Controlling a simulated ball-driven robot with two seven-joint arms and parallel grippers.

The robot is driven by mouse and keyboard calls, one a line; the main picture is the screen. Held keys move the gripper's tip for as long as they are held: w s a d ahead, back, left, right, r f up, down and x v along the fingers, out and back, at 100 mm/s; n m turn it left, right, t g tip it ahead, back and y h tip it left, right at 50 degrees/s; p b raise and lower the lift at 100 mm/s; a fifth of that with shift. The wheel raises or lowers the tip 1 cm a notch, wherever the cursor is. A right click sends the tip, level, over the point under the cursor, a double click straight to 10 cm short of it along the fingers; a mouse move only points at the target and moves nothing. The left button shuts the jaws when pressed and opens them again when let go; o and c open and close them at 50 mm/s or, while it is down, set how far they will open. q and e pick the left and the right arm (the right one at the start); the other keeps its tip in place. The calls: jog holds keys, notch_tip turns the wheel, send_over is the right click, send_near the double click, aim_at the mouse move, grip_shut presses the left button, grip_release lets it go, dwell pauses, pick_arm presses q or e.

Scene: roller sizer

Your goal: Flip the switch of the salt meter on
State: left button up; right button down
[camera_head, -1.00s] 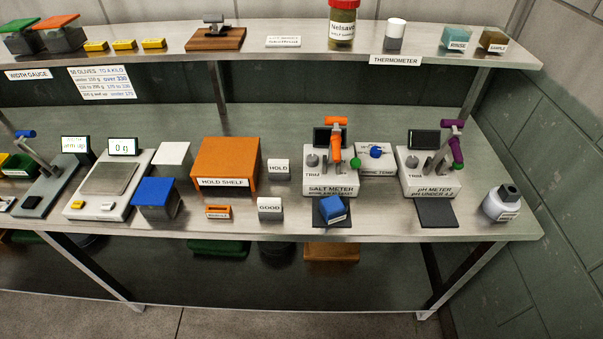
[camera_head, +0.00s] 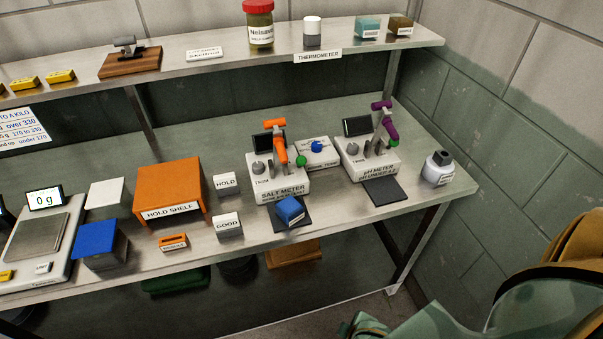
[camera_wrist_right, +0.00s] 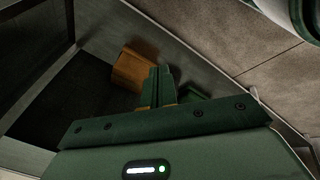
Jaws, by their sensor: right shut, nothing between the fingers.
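The salt meter (camera_head: 277,190) is a white box on the bench with a dark, blank screen (camera_head: 268,140), a grey trim knob, an orange arm (camera_head: 277,143) and a green ball (camera_head: 300,160). I cannot make out its switch or its position. A blue cube (camera_head: 290,210) sits on a dark pad in front of it. My right gripper shows in the right wrist view (camera_wrist_right: 158,82), shut and empty, low down with the lower shelf and floor behind it. My green right arm (camera_head: 540,300) fills the lower right of the head view. My left gripper is out of view.
A brown box (camera_wrist_right: 133,70) sits under the bench.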

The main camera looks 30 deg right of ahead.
jog(key=w+r+m+t+y, duration=0.1)
jog(key=w+r+m+t, duration=0.3)
jog(key=w+r+m, duration=0.1)
jog(key=w+a+r+m+t+y, duration=0.1)
jog(key=w+r+m+t, duration=0.3)
jog(key=w+r, duration=0.3)
jog(key=w+r+m+t+y, duration=0.1)
jog(key=w+r+m+t, duration=0.4)
jog(key=r, duration=0.6)
jog(key=shift+w+a+r+m+y+b, duration=0.1)
jog(key=shift+w+a+m+y+b, duration=0.1)
jog(key=shift+w+m, duration=0.35)
jog(key=shift+w+a+m+y+b, duration=0.1)
jog(key=shift+w+a+m+b, duration=0.05)
jog(key=shift+w+m, duration=0.4)
jog(key=d+m+h, duration=0.2)
jog(key=d+m, duration=0.1)
jog(key=d+m+t+h, duration=0.1)
jog(key=d+m+h, duration=0.2)
jog(key=m, duration=0.1)
jog(key=d+m+t+h, duration=0.1)
jog(key=d+m+h, duration=0.1)
jog(key=d+m, duration=0.1)
jog(key=shift+w+r+m, duration=0.1)
jog(key=shift+m, duration=0.5)
jog(key=shift+w, duration=0.15)
